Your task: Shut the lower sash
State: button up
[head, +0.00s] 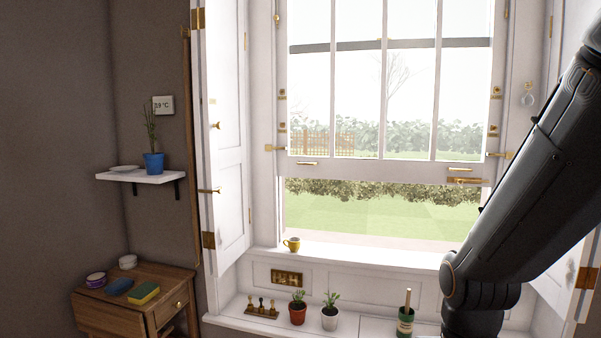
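The lower sash (375,172) is a white window frame with several panes. It is raised, with its bottom rail well above the white sill (370,256). Lawn and hedge show through the open gap below it. A brass lift (307,163) is on the rail's left and another brass lift (460,169) on its right, with a further brass piece (467,181) just below. Brass pegs stick out at both sides of the frame near the rail. My arm rises at the right and covers part of the right side. My gripper is out of view.
A yellow cup (292,244) stands on the sill's left part. On the lower ledge are a brass piece set (262,308), a red pot (298,312), a white pot (330,317) and a green jar (405,320). An open shutter (228,150) stands at the left.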

aim_at(433, 171)
jog(key=z, duration=0.45)
jog(key=k, duration=0.15)
jog(key=u, duration=1.15)
jog(key=i, duration=1.5)
jog(key=z, duration=0.55)
